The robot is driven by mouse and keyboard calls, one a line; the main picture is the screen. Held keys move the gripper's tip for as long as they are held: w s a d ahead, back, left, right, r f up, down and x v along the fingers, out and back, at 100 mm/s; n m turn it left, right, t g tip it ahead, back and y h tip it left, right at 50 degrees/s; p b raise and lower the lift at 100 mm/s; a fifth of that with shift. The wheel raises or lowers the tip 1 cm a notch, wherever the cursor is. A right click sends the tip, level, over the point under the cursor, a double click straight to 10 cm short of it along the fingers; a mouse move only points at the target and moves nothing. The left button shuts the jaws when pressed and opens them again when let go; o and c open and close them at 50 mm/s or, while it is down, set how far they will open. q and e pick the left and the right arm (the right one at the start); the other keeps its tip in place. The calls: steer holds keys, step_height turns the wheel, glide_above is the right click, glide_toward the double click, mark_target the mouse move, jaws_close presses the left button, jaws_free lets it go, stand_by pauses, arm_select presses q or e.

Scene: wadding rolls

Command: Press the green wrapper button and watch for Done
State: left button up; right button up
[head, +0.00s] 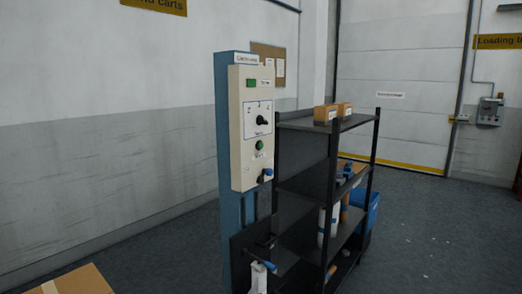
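A tall blue post (222,150) stands left of centre with a cream control panel (237,140) on its front. A small round green button (259,145) sits on the panel below a black rotary knob (262,119). A green rectangle (251,83) is near the panel's top; its lettering is too small to read, and I cannot tell whether it is lit. A lever with a blue end (266,174) is at the panel's bottom. Neither of my grippers is in view, and nothing is touching the button.
A dark shelf rack (352,124) stands right beside the panel, with brown boxes (325,113) on top and a white cylinder (334,218) lower down. A blue-handled part (276,267) juts out low in front. A cardboard box (85,281) is at bottom left.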

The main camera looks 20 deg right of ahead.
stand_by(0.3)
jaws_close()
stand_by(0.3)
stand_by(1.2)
